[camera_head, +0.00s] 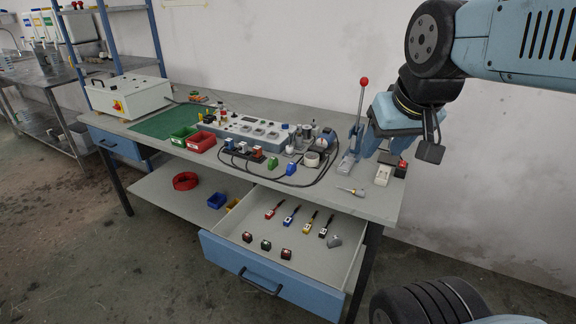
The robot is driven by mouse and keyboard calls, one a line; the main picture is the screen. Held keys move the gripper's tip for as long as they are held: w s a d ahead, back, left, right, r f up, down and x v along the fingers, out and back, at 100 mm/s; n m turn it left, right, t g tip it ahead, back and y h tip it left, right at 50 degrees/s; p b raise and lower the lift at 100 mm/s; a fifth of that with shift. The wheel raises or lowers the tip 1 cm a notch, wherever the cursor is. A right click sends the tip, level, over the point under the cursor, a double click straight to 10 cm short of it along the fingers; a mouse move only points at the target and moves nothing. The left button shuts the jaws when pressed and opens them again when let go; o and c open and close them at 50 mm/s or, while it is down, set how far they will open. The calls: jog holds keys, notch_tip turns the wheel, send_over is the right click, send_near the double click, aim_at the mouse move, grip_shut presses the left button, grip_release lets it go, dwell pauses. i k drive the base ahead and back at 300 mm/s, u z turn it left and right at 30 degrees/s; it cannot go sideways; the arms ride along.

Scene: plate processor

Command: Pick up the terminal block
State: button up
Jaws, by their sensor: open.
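I cannot tell for certain which small part is the terminal block. A pale, narrow block (383,175) lies on the right end of the workbench, and a dark box with a red top (400,169) sits beside it. A small grey block (334,241) lies in the open drawer. My gripper (382,152) is open and points down over the right end of the bench, close above the pale block. The fingers show only partly, and I see no part held between them.
A lever with a red knob (361,100) stands just left of my gripper. A screwdriver (351,191) lies near the front edge. The open drawer (275,283) juts out with several small tools and blocks. A control panel (255,131) and red bin (201,141) stand farther left.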

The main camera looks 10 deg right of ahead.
aim_at(290, 167)
jog(key=u, duration=0.15)
jog(key=i, duration=0.15)
jog(key=u, duration=3)
jog(key=k, duration=1)
jog(key=z, duration=1.2)
jog(key=i, duration=0.6)
jog(key=z, duration=0.2)
